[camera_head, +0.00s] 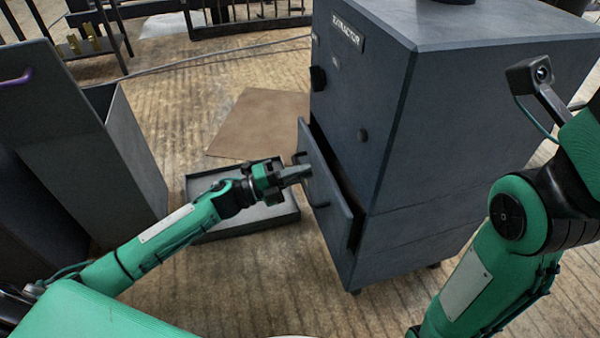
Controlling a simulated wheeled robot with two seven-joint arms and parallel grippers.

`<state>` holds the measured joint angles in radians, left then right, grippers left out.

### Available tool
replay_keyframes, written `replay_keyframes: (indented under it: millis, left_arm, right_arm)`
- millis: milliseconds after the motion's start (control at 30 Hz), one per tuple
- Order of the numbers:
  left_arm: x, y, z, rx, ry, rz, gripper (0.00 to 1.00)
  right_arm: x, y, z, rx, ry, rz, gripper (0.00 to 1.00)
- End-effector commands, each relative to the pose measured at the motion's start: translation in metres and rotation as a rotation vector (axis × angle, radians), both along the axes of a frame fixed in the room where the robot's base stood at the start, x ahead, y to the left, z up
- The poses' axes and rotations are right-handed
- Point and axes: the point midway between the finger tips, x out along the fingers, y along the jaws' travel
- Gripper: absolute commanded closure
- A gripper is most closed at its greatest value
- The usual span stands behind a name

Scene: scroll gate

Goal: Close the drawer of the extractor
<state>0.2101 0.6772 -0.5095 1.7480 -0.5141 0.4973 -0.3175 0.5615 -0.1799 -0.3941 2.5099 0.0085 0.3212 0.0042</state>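The extractor (390,95) is a dark grey cabinet right of centre with a name plate on its front. Its drawer (325,193) is low on the front and stands partly out, with a dark gap behind the front panel's top edge. My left gripper (308,174) is at the drawer front, near the handle (312,190). Its fingers look together as one narrow wedge, with nothing seen between them. Whether they touch the drawer I cannot tell. My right arm (510,230) is at the right side; its gripper is out of view.
A shallow dark tray (245,228) lies on the floor under my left forearm. A brown flat sheet (258,122) lies behind it. A tall grey open bin (85,130) stands at left. A cable (220,53) crosses the floor.

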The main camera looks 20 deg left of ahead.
Motion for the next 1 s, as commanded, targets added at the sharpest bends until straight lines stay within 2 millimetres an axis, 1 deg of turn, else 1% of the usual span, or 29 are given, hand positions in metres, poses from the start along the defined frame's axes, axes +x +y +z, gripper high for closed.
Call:
replay_keyframes:
  millis: [267, 467, 567, 800, 833, 867, 1000]
  left_arm:
    - [0.002, -0.003, 0.001, 0.000, 0.000, 0.001, 1.00]
    - [0.018, -0.025, 0.003, -0.001, 0.000, 0.001, 1.00]
    - [0.023, -0.032, 0.001, 0.000, 0.002, 0.001, 1.00]
    - [0.023, -0.033, -0.001, 0.001, 0.001, 0.002, 1.00]
    - [0.023, -0.033, 0.000, 0.001, 0.001, 0.002, 0.87]
    - [0.023, -0.033, 0.000, 0.000, 0.000, 0.002, 0.83]
    - [0.023, -0.034, 0.000, 0.000, 0.000, 0.001, 0.83]
  right_arm:
    - [-0.001, 0.000, 0.003, 0.000, -0.002, 0.001, 0.64]
    - [-0.001, -0.001, 0.013, 0.001, -0.005, 0.004, 0.64]
    - [0.002, -0.002, 0.012, 0.000, 0.002, 0.001, 0.64]
    - [0.005, -0.001, 0.008, -0.010, 0.012, -0.006, 0.64]
    - [0.005, -0.001, 0.008, -0.011, 0.011, -0.008, 0.64]
    - [0.005, -0.001, 0.008, -0.011, 0.011, -0.008, 0.64]
    - [0.004, -0.001, 0.008, -0.013, 0.010, -0.008, 0.64]
